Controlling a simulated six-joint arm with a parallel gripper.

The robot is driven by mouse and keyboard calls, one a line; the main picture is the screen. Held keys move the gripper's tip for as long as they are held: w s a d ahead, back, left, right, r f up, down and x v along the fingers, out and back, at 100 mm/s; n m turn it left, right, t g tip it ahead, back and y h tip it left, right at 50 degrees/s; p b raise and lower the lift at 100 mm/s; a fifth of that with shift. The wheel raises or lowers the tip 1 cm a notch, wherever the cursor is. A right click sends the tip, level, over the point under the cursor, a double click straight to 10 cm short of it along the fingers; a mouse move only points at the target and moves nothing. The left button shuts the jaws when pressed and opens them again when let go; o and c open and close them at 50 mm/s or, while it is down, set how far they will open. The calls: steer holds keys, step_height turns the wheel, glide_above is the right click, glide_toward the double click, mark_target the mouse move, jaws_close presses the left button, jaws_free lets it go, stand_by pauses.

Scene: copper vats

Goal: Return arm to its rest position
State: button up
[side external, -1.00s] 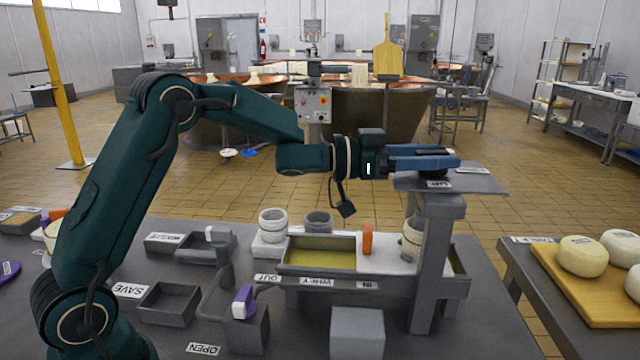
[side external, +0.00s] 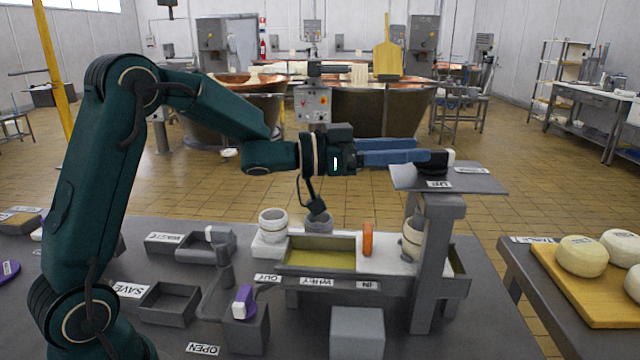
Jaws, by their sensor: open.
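My arm is dark green and stretches across the work table from the left. My gripper (side external: 412,152) has blue fingers and points right, level, with its tips at the left part of the raised grey shelf (side external: 468,182). The fingers are open. A small black and white object (side external: 434,160) sits at the fingertips on the shelf; I cannot tell whether the fingers touch it.
Below are the whey tray (side external: 312,256), a white cup (side external: 272,226), a grey cup (side external: 318,222), an orange piece (side external: 367,240) and a purple-topped lever (side external: 244,302). A grey bin (side external: 168,303) stands left. Cheeses (side external: 580,256) lie on a board at right. Open air surrounds the arm above the table.

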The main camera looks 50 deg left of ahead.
steer(key=r+n+y, duration=0.1)
steer(key=a+r+n+t+y, duration=0.1)
steer(key=y, duration=0.1)
steer(key=shift+a+t+y, duration=0.2)
steer(key=shift+t+y, duration=0.1)
steer(key=s+a+f+n+g+y, duration=0.25)
steer(key=s+a+n+y, duration=0.2)
steer(key=s+y, duration=0.3)
steer(key=s+d+f+g, duration=0.1)
steer(key=s+f+g, duration=0.2)
steer(key=s, duration=0.3)
steer(key=s+d+f+g, duration=0.1)
steer(key=s+f+g, duration=0.1)
steer(key=s, duration=0.5)
steer(key=s+d+f+g+h, duration=0.1)
steer(key=s+f+g, duration=0.2)
steer(key=s+f, duration=0.2)
steer(key=shift+s+d+g, duration=0.35)
steer(key=shift+s+d, duration=0.05)
steer(key=shift+s, duration=0.75)
